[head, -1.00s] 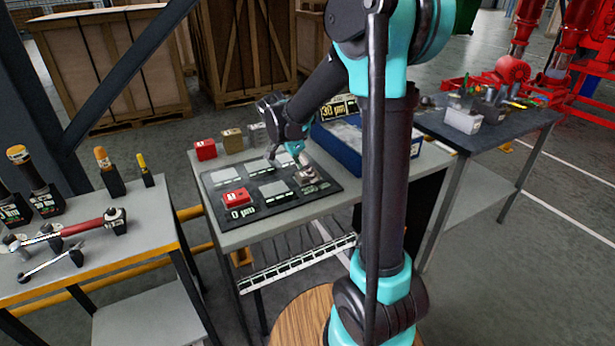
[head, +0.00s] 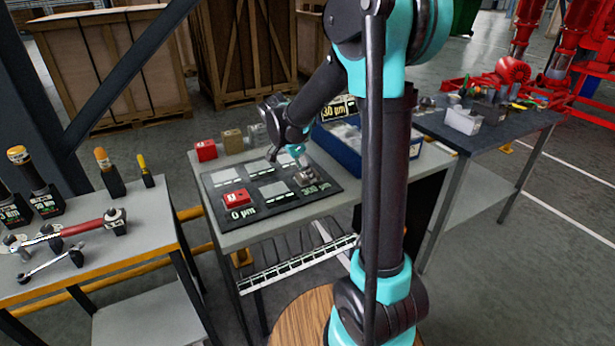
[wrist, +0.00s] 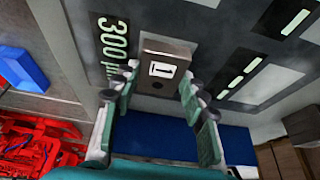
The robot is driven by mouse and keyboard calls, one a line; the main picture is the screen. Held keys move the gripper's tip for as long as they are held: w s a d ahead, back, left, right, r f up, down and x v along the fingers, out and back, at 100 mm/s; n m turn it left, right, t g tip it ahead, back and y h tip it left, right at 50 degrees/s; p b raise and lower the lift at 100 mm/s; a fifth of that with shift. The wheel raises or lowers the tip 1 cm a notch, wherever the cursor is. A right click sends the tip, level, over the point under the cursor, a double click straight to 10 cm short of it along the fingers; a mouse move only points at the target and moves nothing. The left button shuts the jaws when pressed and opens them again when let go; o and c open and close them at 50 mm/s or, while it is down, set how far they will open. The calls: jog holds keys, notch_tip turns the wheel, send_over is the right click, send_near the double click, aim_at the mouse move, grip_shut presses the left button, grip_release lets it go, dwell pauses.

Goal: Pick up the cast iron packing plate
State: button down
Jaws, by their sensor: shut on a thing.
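The cast iron packing plate is a grey-brown block (wrist: 165,70) with a light label on its face. In the wrist view it sits between the fingertips of my gripper (wrist: 160,88), beside the "300 µm" marking on the dark mat. In the head view the plate (head: 308,178) shows small at the right side of the mat, with my gripper (head: 299,160) above it. My gripper is shut on the plate. Whether the plate touches the mat or is lifted a little, I cannot tell.
The dark mat (head: 262,211) has pale marked squares and a red block (head: 237,198) at "0 µm". Several blocks, including a red one (head: 205,150), stand behind it. A blue bin (head: 348,143) stands close to the right. A tool bench (head: 150,240) is at the left.

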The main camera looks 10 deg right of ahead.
notch_tip(320, 180, up, 20)
dwell(0.7)
